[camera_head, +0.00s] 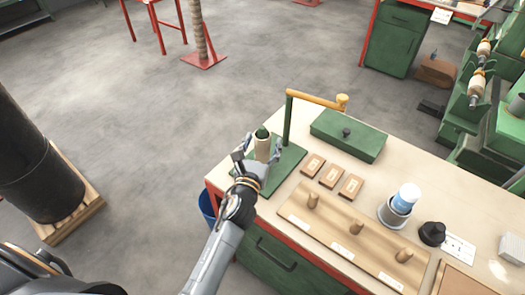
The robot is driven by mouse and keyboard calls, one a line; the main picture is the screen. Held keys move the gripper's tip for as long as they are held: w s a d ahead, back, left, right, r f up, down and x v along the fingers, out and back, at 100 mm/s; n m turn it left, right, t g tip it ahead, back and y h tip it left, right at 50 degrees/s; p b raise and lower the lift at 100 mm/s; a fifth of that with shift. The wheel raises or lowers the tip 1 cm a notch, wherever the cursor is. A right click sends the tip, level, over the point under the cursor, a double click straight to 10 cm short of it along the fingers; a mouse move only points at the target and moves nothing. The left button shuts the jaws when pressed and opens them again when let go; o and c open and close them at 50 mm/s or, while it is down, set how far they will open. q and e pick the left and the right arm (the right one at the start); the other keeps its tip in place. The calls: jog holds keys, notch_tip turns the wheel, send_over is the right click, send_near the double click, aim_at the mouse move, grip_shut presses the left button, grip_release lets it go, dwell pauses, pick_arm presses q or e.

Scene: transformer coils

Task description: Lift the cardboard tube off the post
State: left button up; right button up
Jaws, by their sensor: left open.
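A pale cardboard tube (262,149) stands upright near the table's far left corner, with the post's green tip (262,132) showing above its top. It stands over a green base plate (289,163). My left gripper (258,155) is open, with one finger to the left of the tube and one to the right. I cannot tell whether the fingers touch it. The gripper hides the tube's lower end. My right gripper is not in view.
A green upright with a yellow arm (316,100) rises close behind the tube. A green lidded box (348,136), small wooden blocks (331,176) and a wooden board with pegs (325,226) lie to the right. A blue bin (207,207) stands below the table's left edge.

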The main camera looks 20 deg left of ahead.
pick_arm(q)
jog(key=c, duration=1.2)
jog(key=shift+r, duration=0.15)
notch_tip(320, 180, up, 11)
jog(key=p, duration=0.4)
jog(key=shift+r, duration=0.1)
notch_tip(320, 180, up, 16)
jog(key=f+p, duration=0.1)
jog(key=p, duration=0.2)
notch_tip(320, 180, down, 8)
jog(key=b, duration=0.3)
jog(key=shift+s+r+b, duration=0.1)
jog(key=shift+r+b, duration=0.15)
jog(key=shift+b, duration=0.15)
